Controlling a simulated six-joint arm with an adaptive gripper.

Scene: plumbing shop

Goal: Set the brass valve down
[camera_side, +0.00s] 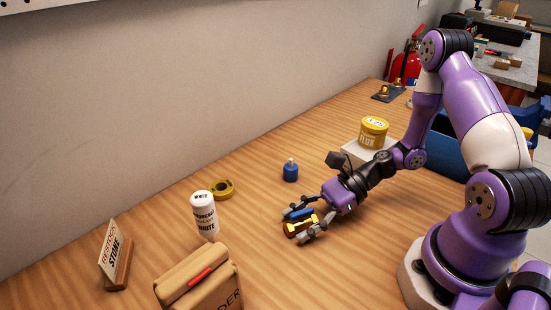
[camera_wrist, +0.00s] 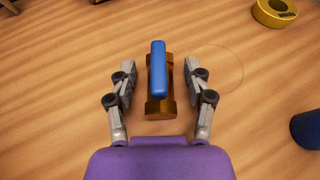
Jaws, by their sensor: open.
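The brass valve (camera_wrist: 155,108) with its blue lever handle (camera_wrist: 158,70) is between the two fingers of my gripper (camera_wrist: 158,88) in the wrist view. The gripper is open, with a visible gap between each finger and the valve. In the side view the brass valve (camera_side: 300,226) shows low at the wooden bench, between the fingers of my gripper (camera_side: 306,228). It appears to rest on the bench top, partly hidden by the fingers.
A blue bottle (camera_side: 290,171), a yellow tape roll (camera_side: 222,188) and a white cylinder (camera_side: 205,215) stand nearby. A yellow tin (camera_side: 373,132) sits on a pale block behind the wrist. A wooden sign (camera_side: 115,255) and a tan box (camera_side: 200,280) are at front left.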

